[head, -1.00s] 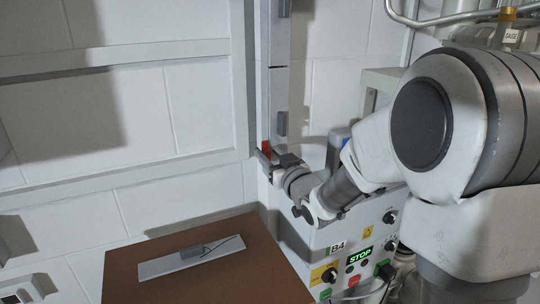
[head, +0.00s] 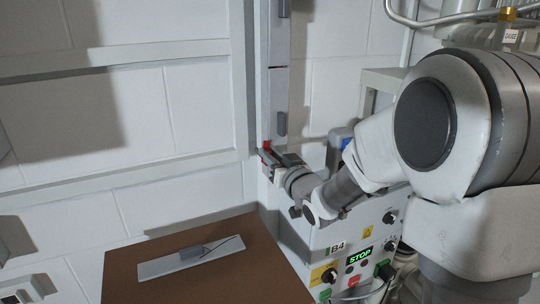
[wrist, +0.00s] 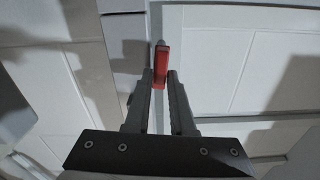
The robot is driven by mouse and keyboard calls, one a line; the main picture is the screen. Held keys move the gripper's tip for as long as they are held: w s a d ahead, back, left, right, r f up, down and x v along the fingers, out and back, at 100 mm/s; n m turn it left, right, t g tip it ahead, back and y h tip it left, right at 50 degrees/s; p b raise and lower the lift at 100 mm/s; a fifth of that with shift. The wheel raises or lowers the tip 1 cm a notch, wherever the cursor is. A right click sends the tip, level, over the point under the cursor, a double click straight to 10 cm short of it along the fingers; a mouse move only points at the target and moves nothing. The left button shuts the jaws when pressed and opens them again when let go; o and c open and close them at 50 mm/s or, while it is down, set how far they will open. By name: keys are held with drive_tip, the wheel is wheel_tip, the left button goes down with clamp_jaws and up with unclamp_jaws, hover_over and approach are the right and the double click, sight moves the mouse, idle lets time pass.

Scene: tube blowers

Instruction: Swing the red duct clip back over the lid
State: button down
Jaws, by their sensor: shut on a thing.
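The red duct clip (wrist: 160,64) stands upright between my gripper's two fingertips (wrist: 160,78) in the wrist view. The gripper is shut on it, and the clip's upper end shows past the tips. In the head view, a small part of the red clip (head: 266,144) shows at the lower part of a tall grey duct (head: 279,95). My gripper (head: 266,156) reaches it from the right, and the fingers hide much of the clip. I cannot tell the lid's edge from the duct front, nor whether the clip touches it.
A control box (head: 345,270) with a green STOP display stands below my arm. A brown table (head: 215,285) at lower front holds a flat light plate (head: 160,268) with a grey block. Grey rails (head: 120,58) cross the white block wall at left. Pipes run at upper right.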

drive_tip(key=shift+w+d+f+m+p, duration=0.15)
drive_tip(key=shift+d+f+m+p, duration=0.5)
drive_tip(key=shift+m, duration=2.1)
drive_tip(key=shift+w+d+f+m+p, duration=0.15)
drive_tip(key=shift+m+p, duration=0.85)
drive_tip(key=shift+m, duration=1.8)
drive_tip(key=shift+w+d+f+m+p, duration=0.2)
drive_tip(key=shift+f+m+p, duration=0.45)
drive_tip(key=shift+m, duration=2.1)
drive_tip(key=shift+r, duration=0.2)
drive_tip(key=c, duration=0.8)
unclamp_jaws()
drive_tip(key=shift+c, duration=0.2)
drive_tip(key=shift+s, duration=0.15)
